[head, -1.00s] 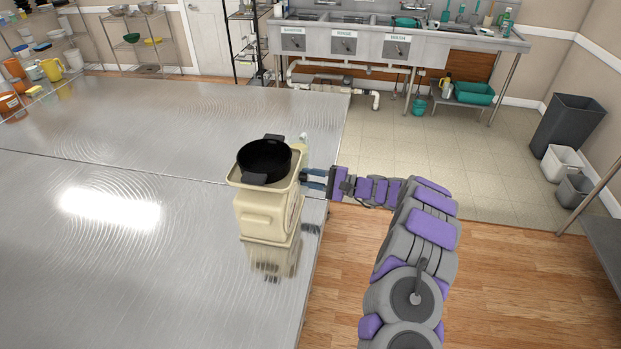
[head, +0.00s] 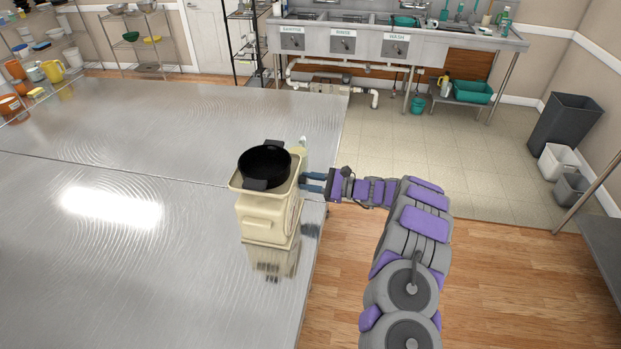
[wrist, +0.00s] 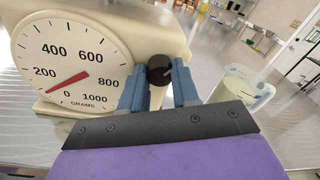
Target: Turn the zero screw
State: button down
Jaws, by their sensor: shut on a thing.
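A cream kitchen scale (head: 268,218) stands on the steel table near its right edge. It also shows in the wrist view (wrist: 150,35), with its round white dial (wrist: 65,68) marked in grams. The red needle (wrist: 68,82) points between 0 and 200. The black zero screw (wrist: 159,69) sits on the scale's side, right of the dial. My gripper (wrist: 160,85) has its two blue fingers on either side of this screw and is shut on it. In the head view my gripper (head: 312,183) reaches the scale from the right. A black pot (head: 265,162) sits on top of the scale.
A clear measuring jug (wrist: 246,88) stands close to the right of my gripper in the wrist view. The steel table (head: 120,140) is clear to the left. Sinks (head: 345,42) line the back wall, and floor lies to the right.

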jog(key=m+p, duration=0.1)
jog(key=m, duration=0.2)
jog(key=shift+r+p, duration=0.15)
jog(key=shift+p, duration=0.25)
jog(key=shift+w+m+g+p, duration=0.1)
jog(key=shift+m+g+p, duration=0.2)
jog(key=shift+m+p, duration=1.15)
jog(key=shift+m+b, duration=0.55)
jog(key=shift+m, duration=0.3)
jog(key=c, duration=0.8)
grip_release()
jog(key=shift+a, duration=0.15)
jog(key=p+v, duration=0.1)
jog(key=v, duration=1.6)
jog(key=shift+d, duration=0.25)
